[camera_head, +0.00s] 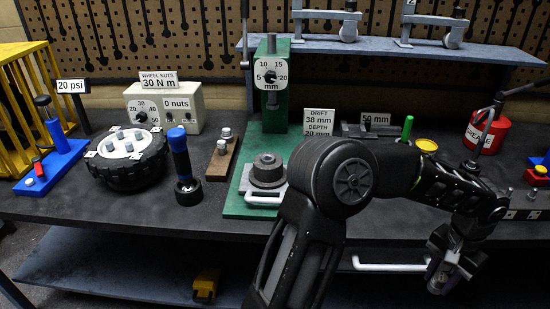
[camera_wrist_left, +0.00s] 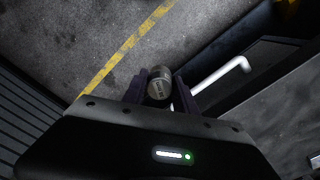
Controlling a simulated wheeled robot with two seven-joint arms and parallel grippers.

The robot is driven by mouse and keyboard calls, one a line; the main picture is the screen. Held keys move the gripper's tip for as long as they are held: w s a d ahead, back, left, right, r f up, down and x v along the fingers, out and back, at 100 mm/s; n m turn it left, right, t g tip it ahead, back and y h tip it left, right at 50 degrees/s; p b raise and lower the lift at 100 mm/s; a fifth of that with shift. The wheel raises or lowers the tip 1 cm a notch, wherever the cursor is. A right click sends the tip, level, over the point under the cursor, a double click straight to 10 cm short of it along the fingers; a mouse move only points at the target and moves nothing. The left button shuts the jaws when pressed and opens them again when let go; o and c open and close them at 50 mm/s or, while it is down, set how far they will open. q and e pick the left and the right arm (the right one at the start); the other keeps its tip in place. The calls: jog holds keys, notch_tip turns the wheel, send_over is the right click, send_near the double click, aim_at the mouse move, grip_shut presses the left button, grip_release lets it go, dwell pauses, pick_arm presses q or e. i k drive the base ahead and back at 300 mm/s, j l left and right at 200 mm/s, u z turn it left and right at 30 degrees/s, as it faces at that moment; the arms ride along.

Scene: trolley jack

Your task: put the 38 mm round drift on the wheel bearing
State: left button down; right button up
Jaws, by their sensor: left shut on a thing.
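The wheel bearing (camera_head: 268,168), a dark round part, sits on the green press base (camera_head: 238,205) at the middle of the bench. My left gripper (camera_head: 452,270) hangs at the right, in front of the bench edge and well away from the bearing. It is shut on a short grey metal cylinder, the round drift (camera_wrist_left: 158,86), which shows end-on between the fingers in the left wrist view (camera_wrist_left: 160,98). The marking on its end is too small to read surely. My right gripper is not in view.
The press column (camera_head: 273,95) rises behind the bearing, with a sign (camera_head: 318,123) reading drift 38 mm, depth 20 mm. My left arm covers the bench right of it. A tyre (camera_head: 128,160) and blue-handled tool (camera_head: 181,160) stand left; a red grease can (camera_head: 487,132) stands right.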

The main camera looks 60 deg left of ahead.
aim_at(268, 157)
jog(key=k+j, duration=0.9)
jog(key=j, duration=0.2)
